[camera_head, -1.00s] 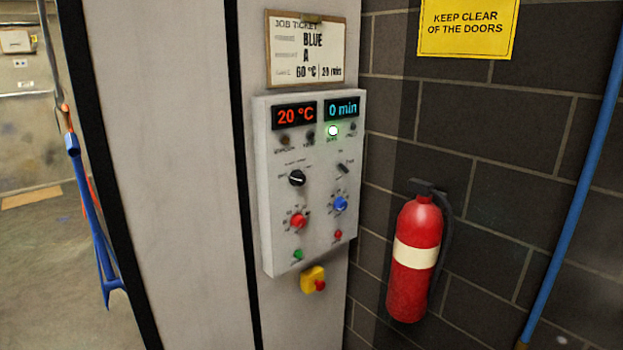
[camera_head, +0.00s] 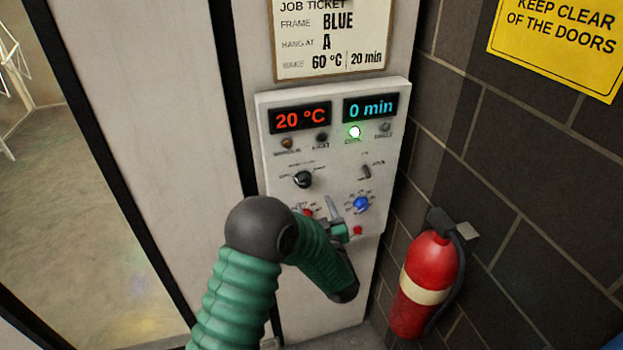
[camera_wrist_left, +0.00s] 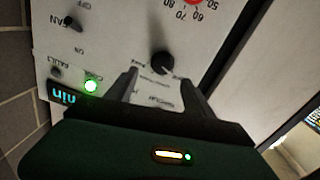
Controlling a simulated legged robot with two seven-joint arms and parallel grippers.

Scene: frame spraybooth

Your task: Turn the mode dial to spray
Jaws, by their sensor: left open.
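The mode dial (camera_head: 303,180) is a black round knob on the left of the white control panel (camera_head: 268,118). A light mark shows at its left side; its small labels are too blurred to read. My left gripper (camera_head: 333,212) is in front of the panel, low and right of the dial in the head view, partly hidden by my green arm. In the left wrist view, my left gripper (camera_wrist_left: 158,82) is open and empty. The dial (camera_wrist_left: 162,62) shows upside down, between and just beyond its fingertips; I cannot tell whether they touch it. My right gripper is not in view.
Beside the dial are a small fan switch (camera_head: 366,171) and a blue knob (camera_head: 361,203). A red knob (camera_head: 308,212) is partly hidden by my arm. A fire extinguisher (camera_head: 425,285) hangs at right; a job ticket (camera_head: 330,38) is above.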

